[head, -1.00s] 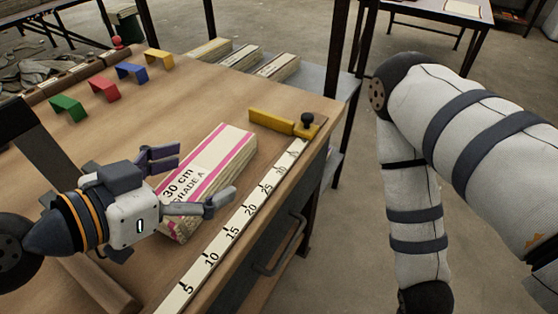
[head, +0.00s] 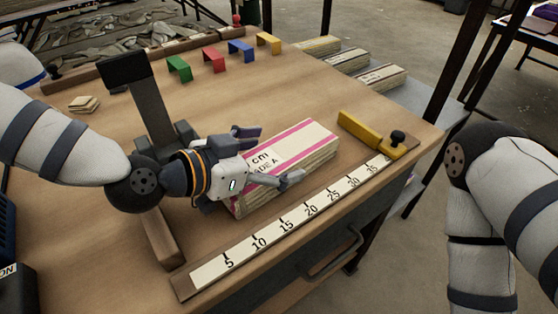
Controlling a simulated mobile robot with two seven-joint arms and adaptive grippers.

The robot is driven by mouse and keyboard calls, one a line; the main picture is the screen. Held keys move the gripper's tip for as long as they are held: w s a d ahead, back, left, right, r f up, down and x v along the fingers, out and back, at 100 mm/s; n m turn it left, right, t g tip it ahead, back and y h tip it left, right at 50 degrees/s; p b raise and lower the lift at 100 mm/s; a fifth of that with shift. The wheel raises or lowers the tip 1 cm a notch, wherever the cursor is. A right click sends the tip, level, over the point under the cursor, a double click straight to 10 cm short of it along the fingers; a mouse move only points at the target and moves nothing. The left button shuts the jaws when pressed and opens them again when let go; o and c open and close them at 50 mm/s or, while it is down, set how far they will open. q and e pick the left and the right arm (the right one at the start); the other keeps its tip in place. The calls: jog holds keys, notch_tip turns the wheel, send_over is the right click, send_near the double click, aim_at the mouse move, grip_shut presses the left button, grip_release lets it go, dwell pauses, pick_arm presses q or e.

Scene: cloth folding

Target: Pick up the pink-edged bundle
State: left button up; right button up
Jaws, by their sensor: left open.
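The pink-edged bundle (head: 302,147) is a long, cream stack of folded cloth with pink stripes and a white printed label, partly readable as "cm". It lies on the wooden workbench (head: 385,108), behind the ruler strip. My left gripper (head: 270,156) is over the bundle's near-left end. Its two fingers are spread, one toward the far side and one toward the near side, and nothing is gripped. The gripper hides part of the label and the left end. My right arm shows at the right edge, but its gripper is not visible.
A ruler (head: 290,222) runs along the bench's front edge, with a yellow stop (head: 370,134) at its right end. Green (head: 179,68), red, blue and yellow brackets stand at the back. Other bundles (head: 366,80) lie on a lower shelf beyond the bench.

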pick_arm(q)
jog(key=shift+r, duration=0.1)
jog(key=c, duration=1.4)
